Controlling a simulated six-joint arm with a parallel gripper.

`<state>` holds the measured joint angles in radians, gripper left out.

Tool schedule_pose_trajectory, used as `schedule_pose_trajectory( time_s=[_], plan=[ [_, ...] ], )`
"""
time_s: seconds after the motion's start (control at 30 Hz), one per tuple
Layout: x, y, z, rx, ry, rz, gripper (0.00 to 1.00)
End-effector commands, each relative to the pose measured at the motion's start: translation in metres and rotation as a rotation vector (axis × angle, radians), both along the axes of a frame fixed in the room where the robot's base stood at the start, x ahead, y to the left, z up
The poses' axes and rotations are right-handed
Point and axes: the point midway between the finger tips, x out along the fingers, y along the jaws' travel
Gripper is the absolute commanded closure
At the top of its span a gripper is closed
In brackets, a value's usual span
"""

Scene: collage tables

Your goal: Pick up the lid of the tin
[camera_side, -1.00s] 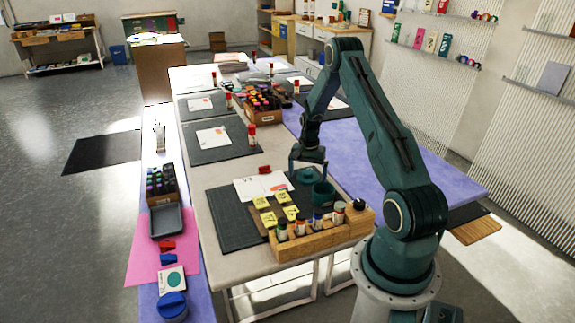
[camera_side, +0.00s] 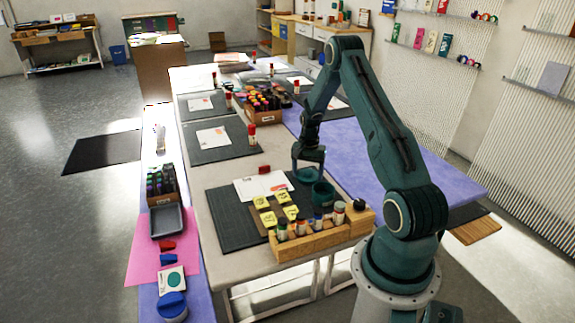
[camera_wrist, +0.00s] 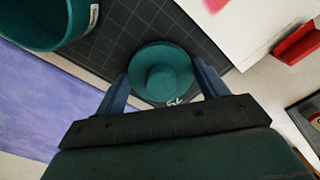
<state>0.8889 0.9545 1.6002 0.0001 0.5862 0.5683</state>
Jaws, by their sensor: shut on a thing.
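The tin (camera_side: 323,195) is a dark teal open cup on the dark cutting mat (camera_side: 232,222), and its rim shows at upper left in the wrist view (camera_wrist: 48,45). The lid (camera_wrist: 160,72) is a round teal disc with a raised middle. It shows beside the tin, apart from it, between my fingers. My gripper (camera_wrist: 163,78) is shut on the lid, one finger on each side of it. In the side view my gripper (camera_side: 308,174) is just behind the tin. Whether the lid touches the mat is hard to tell.
A wooden rack (camera_side: 310,240) with several bottles stands in front of the tin. Yellow notes (camera_side: 268,218) and a white sheet (camera_side: 262,187) lie to the left. A red block (camera_side: 264,170) lies behind the sheet. The grey table (camera_side: 225,265) is bare at front left.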

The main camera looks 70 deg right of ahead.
Motion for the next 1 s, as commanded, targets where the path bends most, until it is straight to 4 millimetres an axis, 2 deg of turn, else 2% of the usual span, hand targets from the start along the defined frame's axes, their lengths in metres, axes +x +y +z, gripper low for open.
schedule_pose_trajectory(
  time_s=[0.17,0.37,0.8,1.0],
  plan=[
    [0.000,0.000,0.015,-0.001,-0.001,0.000,0.49],
    [0.001,-0.001,0.044,-0.003,-0.002,0.000,0.49],
    [0.000,0.000,0.139,-0.004,-0.002,0.000,0.49],
    [0.000,0.000,0.172,-0.002,-0.002,0.000,0.49]
  ],
)
